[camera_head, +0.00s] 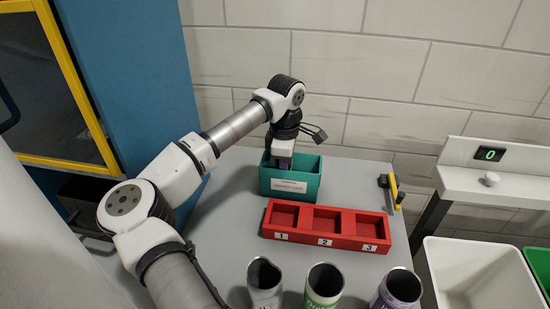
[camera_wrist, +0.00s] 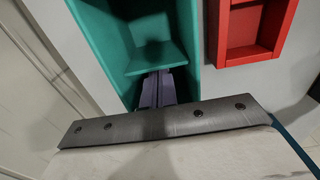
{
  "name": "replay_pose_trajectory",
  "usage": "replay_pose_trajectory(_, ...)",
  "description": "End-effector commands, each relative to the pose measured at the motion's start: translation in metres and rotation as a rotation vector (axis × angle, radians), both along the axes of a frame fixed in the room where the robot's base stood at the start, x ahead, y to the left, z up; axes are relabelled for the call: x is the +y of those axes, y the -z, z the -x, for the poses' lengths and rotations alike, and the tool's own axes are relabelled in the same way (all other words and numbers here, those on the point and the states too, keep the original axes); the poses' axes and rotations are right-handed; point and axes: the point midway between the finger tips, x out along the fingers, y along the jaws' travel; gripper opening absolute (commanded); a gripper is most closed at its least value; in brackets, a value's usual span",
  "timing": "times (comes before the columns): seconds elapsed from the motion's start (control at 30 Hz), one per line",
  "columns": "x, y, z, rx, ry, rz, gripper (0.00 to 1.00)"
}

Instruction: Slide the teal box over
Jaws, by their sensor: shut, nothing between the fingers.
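The teal box (camera_head: 268,183) is open-topped, with a white label on its front, and stands on the grey table behind the red tray. My gripper (camera_head: 282,165) is at the box from above, its lower end inside the opening. In the wrist view, the dark fingers (camera_wrist: 157,88) are together with nothing between them, next to a teal inner wall (camera_wrist: 155,62) of the box. I cannot tell whether they touch it. The box's floor is mostly hidden in the head view.
A red tray (camera_head: 292,235) with compartments numbered 1, 2 and 3 is just in front of the box. Three cans (camera_head: 325,283) stand at the front. A yellow-handled item (camera_head: 393,190) is at the table's right edge. White and green bins (camera_head: 480,245) are at right.

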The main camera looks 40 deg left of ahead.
Motion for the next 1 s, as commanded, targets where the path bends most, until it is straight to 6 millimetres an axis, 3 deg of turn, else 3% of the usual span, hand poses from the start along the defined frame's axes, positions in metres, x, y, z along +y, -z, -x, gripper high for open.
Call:
replay_pose_trajectory(0.37,-0.003,0.001,-0.001,0.0,0.001,0.0,0.0)
replay_pose_trajectory(0.47,-0.012,0.003,-0.007,0.0,0.005,-0.001,0.0)
replay_pose_trajectory(1.0,-0.15,0.003,-0.072,0.001,0.006,0.0,0.0)
